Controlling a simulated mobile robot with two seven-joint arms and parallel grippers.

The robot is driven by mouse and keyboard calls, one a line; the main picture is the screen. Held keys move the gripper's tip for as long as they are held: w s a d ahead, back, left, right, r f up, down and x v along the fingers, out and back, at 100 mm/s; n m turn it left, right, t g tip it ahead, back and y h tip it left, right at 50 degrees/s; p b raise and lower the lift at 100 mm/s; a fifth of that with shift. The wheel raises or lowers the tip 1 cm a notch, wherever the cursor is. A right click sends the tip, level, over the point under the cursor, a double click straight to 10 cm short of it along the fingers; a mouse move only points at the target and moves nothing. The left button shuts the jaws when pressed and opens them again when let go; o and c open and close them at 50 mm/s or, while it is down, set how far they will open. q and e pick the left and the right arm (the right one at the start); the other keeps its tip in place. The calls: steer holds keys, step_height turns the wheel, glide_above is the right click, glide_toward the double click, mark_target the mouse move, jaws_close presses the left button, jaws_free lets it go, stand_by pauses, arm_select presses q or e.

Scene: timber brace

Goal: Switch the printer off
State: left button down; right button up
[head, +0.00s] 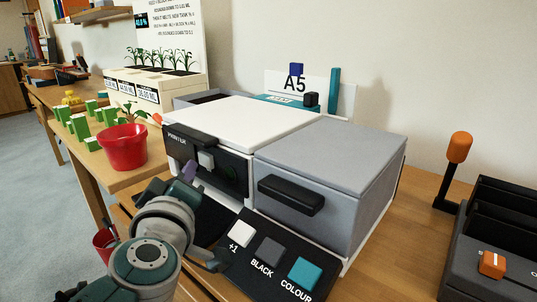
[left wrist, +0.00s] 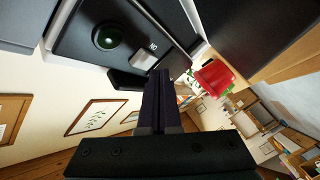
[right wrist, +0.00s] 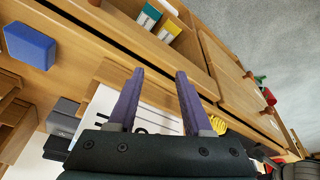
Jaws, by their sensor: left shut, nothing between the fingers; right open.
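The printer (head: 245,119) stands on the wooden table, with a white lid and a black front panel marked PRINTER. A light grey switch (head: 206,160) sticks out of that panel; in the left wrist view the switch (left wrist: 143,60) is beside the letters ON. A dark green round lamp (left wrist: 110,37) is next to it. My left gripper (head: 190,170) is shut and empty, its fingertips just in front of the panel close to the switch; I cannot tell whether they touch. My right gripper (right wrist: 158,74) is open and empty, away from the printer, outside the head view.
A grey box with a black handle (head: 291,195) is right of the panel. A sloped panel with +1, BLACK and COLOUR buttons (head: 305,273) sits in front. A red pot (head: 123,147) stands left of my left gripper. An orange-topped lever (head: 459,147) is at right.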

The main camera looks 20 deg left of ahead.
arm_select(q)
steer(key=shift+s+a+p, duration=0.2)
steer(key=shift+s+p, duration=0.1)
steer(key=shift+s, duration=0.15)
steer(key=shift+s+a+p, duration=0.2)
steer(key=shift+s+a, duration=0.05)
steer(key=shift+s, duration=0.4)
steer(key=shift+s+a+p, duration=0.25)
steer(key=shift+s, duration=0.35)
steer(key=shift+s+a+p, duration=0.2)
steer(key=shift+s+a, duration=0.05)
steer(key=shift+s, duration=0.4)
